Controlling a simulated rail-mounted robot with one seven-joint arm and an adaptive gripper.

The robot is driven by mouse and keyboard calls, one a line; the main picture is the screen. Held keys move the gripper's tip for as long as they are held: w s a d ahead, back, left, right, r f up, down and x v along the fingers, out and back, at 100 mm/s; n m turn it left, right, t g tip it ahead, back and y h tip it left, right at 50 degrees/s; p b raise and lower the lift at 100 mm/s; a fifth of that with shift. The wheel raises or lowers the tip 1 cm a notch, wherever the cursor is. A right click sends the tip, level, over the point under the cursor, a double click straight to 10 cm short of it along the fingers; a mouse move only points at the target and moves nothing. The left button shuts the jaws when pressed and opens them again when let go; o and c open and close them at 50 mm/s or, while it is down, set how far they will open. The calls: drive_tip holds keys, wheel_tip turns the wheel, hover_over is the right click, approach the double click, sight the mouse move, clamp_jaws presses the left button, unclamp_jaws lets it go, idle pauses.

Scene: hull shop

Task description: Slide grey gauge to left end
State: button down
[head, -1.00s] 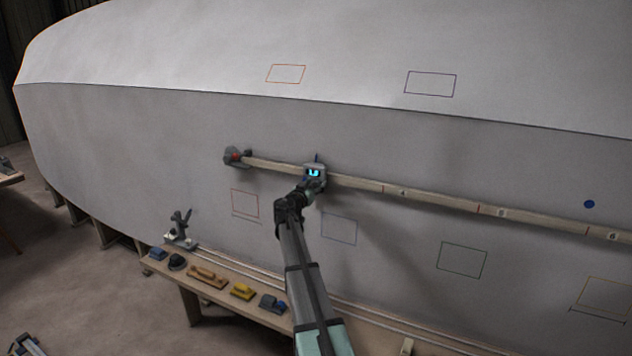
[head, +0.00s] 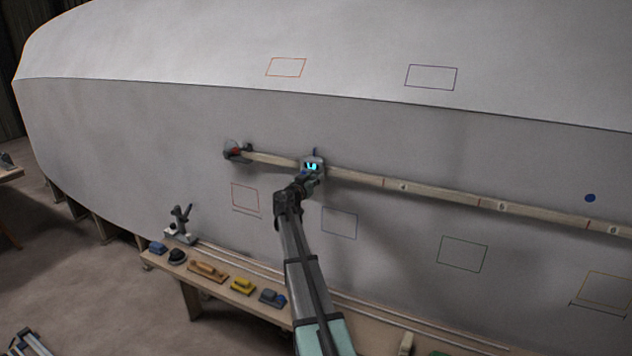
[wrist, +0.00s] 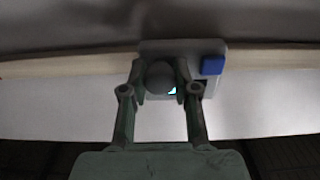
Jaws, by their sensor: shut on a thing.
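The grey gauge (head: 312,163) sits on the long wooden batten (head: 350,177) that runs across the hull side. It has a lit cyan display and stands a short way right of the batten's left end. In the wrist view the gauge (wrist: 150,47) shows a blue block on its right and a round grey knob (wrist: 160,77). My gripper (wrist: 160,88) is shut on the knob, one finger at each side. In the head view my gripper (head: 303,187) reaches the gauge from below and partly hides it.
A grey clamp with a red part (head: 236,150) holds the batten's left end. Bare batten lies between it and the gauge. Below, a bench (head: 222,287) carries sanding blocks, a yellow block (head: 242,286) and a small stand (head: 181,225). Coloured outlines mark the hull (head: 130,130).

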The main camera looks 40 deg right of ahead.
drive_tip(key=w+a+b, duration=0.2)
drive_tip(key=w+b, duration=0.2)
drive_tip(key=b, duration=0.1)
drive_tip(key=w+a+b, duration=0.2)
drive_tip(key=w+b, duration=0.3)
drive_tip(key=w+a+b, duration=0.2)
drive_tip(key=w+b, duration=0.2)
drive_tip(key=b, duration=0.1)
drive_tip(key=shift+w+a+r, duration=0.1)
drive_tip(key=shift+w+a, duration=0.15)
drive_tip(key=shift+w, duration=0.05)
